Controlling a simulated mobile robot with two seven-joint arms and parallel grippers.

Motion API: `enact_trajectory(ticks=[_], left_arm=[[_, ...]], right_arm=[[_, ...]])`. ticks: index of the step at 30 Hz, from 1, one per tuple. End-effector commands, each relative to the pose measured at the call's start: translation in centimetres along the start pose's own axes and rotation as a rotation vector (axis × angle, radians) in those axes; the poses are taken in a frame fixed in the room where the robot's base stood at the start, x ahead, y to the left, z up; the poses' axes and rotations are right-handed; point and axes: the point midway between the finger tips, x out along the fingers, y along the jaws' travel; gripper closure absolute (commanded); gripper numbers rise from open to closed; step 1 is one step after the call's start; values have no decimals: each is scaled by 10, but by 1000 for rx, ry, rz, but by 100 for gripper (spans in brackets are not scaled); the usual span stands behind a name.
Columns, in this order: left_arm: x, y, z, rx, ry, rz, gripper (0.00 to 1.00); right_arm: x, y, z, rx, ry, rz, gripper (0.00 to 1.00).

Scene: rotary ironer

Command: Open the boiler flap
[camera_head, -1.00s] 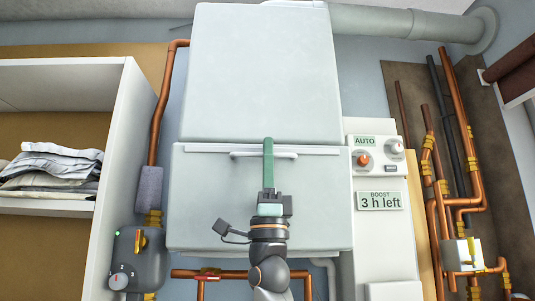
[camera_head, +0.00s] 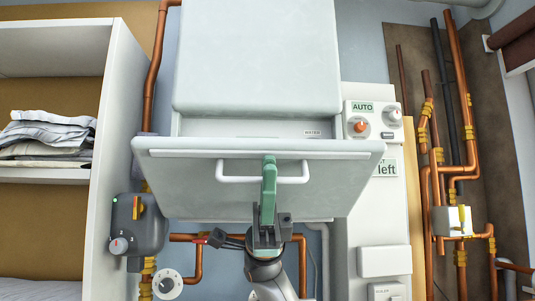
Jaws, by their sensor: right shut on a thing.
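The boiler (camera_head: 257,60) is a pale box on the wall in the head view. Its flap (camera_head: 190,180) on the lower front is tilted out toward me at its top edge, leaving a gap below the upper casing. A white bar handle (camera_head: 232,180) runs across the flap. My right gripper (camera_head: 268,172), with green fingers, is shut on the handle at its middle. The fingers hide that part of the handle. My left gripper is not in view.
Copper pipes (camera_head: 455,150) run at the far right. A shelf with folded cloth (camera_head: 48,135) and a grey pump unit (camera_head: 138,225) are at the left.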

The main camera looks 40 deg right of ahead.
Motion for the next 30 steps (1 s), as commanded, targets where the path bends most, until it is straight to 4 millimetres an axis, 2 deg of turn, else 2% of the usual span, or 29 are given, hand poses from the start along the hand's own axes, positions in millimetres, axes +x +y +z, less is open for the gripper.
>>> enact_trajectory(ticks=[3,9,29,30], left_arm=[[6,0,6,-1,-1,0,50],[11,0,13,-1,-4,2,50],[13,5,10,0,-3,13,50],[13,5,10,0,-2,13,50]], right_arm=[[-11,-15,1,3,-1,4,100],[-20,-27,1,1,0,5,100],[-25,-32,0,0,1,6,100],[-25,-32,0,0,1,6,86]])
